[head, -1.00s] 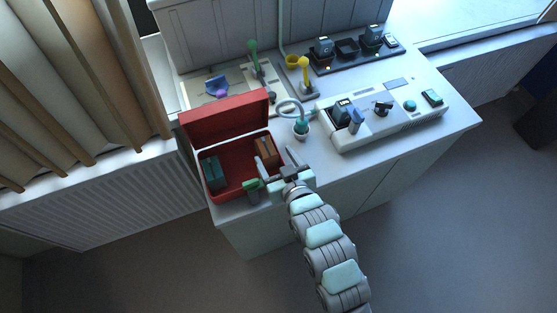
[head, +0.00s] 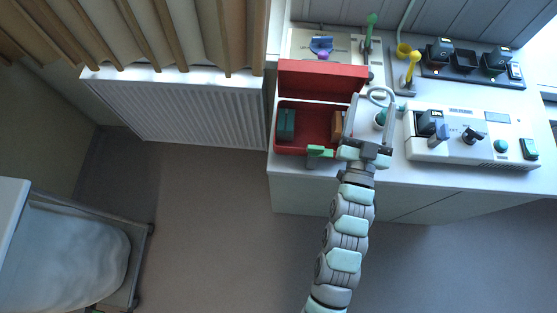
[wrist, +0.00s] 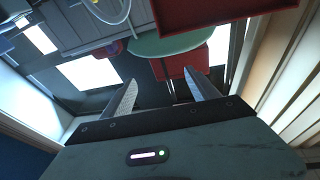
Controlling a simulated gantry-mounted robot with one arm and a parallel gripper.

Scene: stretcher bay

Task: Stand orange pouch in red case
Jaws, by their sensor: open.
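The red case (head: 312,149) lies open on the counter, its lid (head: 322,75) raised at the back. The orange pouch (head: 337,126) shows upright at the right end of the case, apparently inside it. My gripper (head: 370,122) is open with nothing between its fingers. It is at the right end of the case, its left finger close to the pouch; I cannot tell whether they touch. In the wrist view the two fingers (wrist: 160,92) are spread apart. Red surfaces show there beyond them, but I see no orange pouch.
A teal pouch (head: 286,123) stands at the left inside the case. A green-topped item (head: 319,151) is at the case's front edge. A white device (head: 470,138) occupies the counter to the right.

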